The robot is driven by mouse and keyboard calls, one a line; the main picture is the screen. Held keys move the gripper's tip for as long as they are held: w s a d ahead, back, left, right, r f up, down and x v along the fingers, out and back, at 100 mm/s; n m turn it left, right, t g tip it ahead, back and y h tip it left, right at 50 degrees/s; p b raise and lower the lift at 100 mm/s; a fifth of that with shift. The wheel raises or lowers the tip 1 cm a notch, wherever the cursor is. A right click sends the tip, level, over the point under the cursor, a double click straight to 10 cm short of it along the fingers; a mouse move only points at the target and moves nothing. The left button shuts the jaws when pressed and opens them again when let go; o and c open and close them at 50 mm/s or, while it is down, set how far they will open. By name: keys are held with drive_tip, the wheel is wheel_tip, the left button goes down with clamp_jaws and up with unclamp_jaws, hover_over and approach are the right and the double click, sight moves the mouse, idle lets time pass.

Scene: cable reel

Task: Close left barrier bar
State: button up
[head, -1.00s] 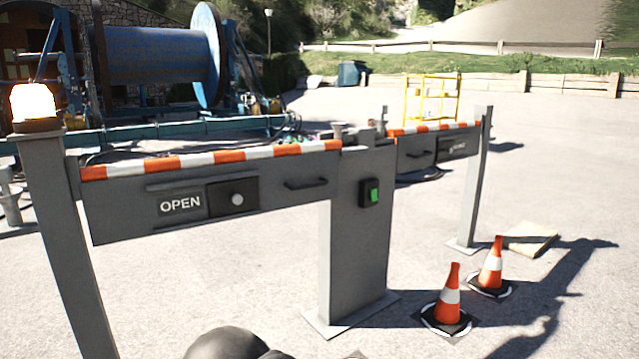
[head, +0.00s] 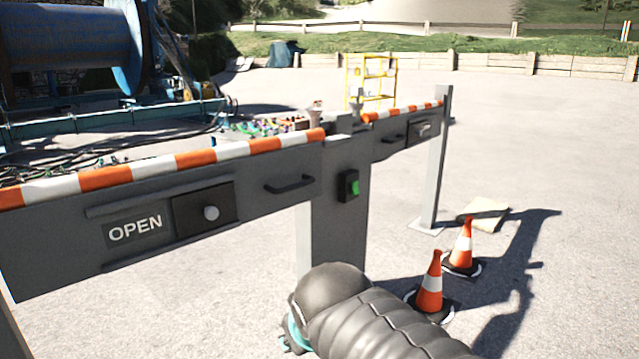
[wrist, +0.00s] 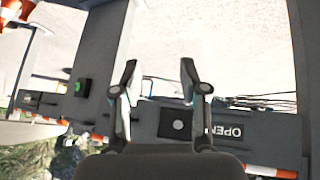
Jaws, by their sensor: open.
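The left barrier bar (head: 255,165) is a grey panel with an orange-and-white striped top edge. It spans level from the left edge to the grey middle post (head: 335,225). It bears an OPEN sign (head: 135,229), a black plate with a round grey knob (head: 211,213), and a dark handle (head: 289,184). In the wrist view the bar appears upside down, with the knob (wrist: 178,125) low in the picture between my finger lines. My gripper (wrist: 158,68) is open and empty there, apparently short of the panel. The fingers are not clearly visible in the head view.
A box with a green button (head: 349,186) sits on the middle post. The right barrier bar (head: 395,138) runs on to a far post (head: 438,160). Two traffic cones (head: 431,285) stand right of my dark arm. Pavement farther right is clear.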

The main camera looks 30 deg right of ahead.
drive_tip(key=w+d+r+n+t+h, duration=0.1)
drive_tip(key=w+d+r+n+t, duration=0.2)
drive_tip(key=w+d+r, duration=0.4)
drive_tip(key=w+d+r+n+t+b, duration=0.1)
drive_tip(key=w+d+r+n+t, duration=0.3)
drive_tip(key=w, duration=0.6)
drive_tip(key=w+d+r+n+t+h, duration=0.1)
drive_tip(key=w+d+r+n, duration=0.1)
drive_tip(key=w+d+r, duration=0.35)
drive_tip(key=n+y, duration=0.7)
drive_tip(key=n, duration=0.4)
approach(301, 185)
drive_tip(key=x, duration=1.1)
drive_tip(key=shift+s, duration=0.1)
clamp_jaws()
